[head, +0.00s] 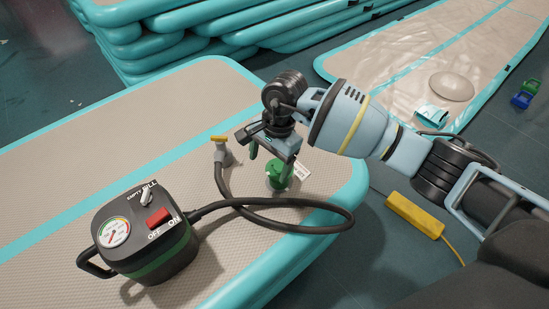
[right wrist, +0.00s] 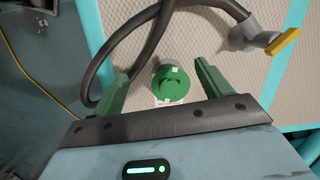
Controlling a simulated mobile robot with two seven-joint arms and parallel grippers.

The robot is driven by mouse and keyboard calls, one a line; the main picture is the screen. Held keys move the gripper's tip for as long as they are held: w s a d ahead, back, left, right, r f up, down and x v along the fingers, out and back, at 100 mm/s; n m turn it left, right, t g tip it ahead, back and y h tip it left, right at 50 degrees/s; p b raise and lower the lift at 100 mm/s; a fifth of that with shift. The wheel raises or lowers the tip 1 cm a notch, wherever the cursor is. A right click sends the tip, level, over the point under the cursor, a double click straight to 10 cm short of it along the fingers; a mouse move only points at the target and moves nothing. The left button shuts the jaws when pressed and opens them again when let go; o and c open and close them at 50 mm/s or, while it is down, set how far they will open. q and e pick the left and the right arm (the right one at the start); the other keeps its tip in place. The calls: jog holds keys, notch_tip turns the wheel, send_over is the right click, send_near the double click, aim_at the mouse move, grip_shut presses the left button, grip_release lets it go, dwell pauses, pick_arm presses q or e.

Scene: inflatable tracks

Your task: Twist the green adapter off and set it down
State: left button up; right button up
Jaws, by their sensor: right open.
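The green adapter (head: 279,174) is a round green piece at the tan-and-teal inflatable track (head: 112,142), near its right end. A small white tag (head: 303,171) shows beside it. My right gripper (head: 270,164) reaches in from the right above the adapter, with its jaws open and empty. In the right wrist view the green adapter (right wrist: 171,84) shows between the two green fingers (right wrist: 161,70), with a gap on either side. I cannot tell how far below the fingertips it lies. The gripper partly hides the adapter in the head view. My left gripper is not in view.
A black pump (head: 140,238) with a gauge and red switch stands on the track. Its black hose (head: 325,228) loops below the adapter to a grey nozzle with a yellow lever (head: 218,139). A yellow block (head: 414,215) lies on the floor. Stacked tracks (head: 190,45) stand behind.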

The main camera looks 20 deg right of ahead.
aim_at(280, 166)
jog(key=shift+t+h, duration=0.3)
jog(key=shift+h, duration=0.5)
jog(key=w+d, duration=0.1)
jog(key=w+d+b, duration=0.1)
jog(key=w+d, duration=0.1)
jog(key=shift+f, duration=0.2)
jog(key=shift+n+h, duration=0.3)
jog(key=f+b, duration=0.1)
jog(key=d+f+b, duration=0.1)
jog(key=f+b, duration=0.1)
jog(key=shift+w+d+f, duration=0.15)
jog(key=shift+w+f, duration=0.2)
jog(key=shift+w, duration=0.05)
jog(key=shift+f, duration=0.4)
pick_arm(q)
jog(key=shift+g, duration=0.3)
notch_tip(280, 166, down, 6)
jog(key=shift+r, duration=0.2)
pick_arm(e)
jog(key=shift+f+b, duration=0.45)
jog(key=shift+f, duration=0.25)
notch_tip(280, 166, down, 6)
jog(key=shift+f+b, duration=0.2)
jog(key=shift+b, duration=0.9)
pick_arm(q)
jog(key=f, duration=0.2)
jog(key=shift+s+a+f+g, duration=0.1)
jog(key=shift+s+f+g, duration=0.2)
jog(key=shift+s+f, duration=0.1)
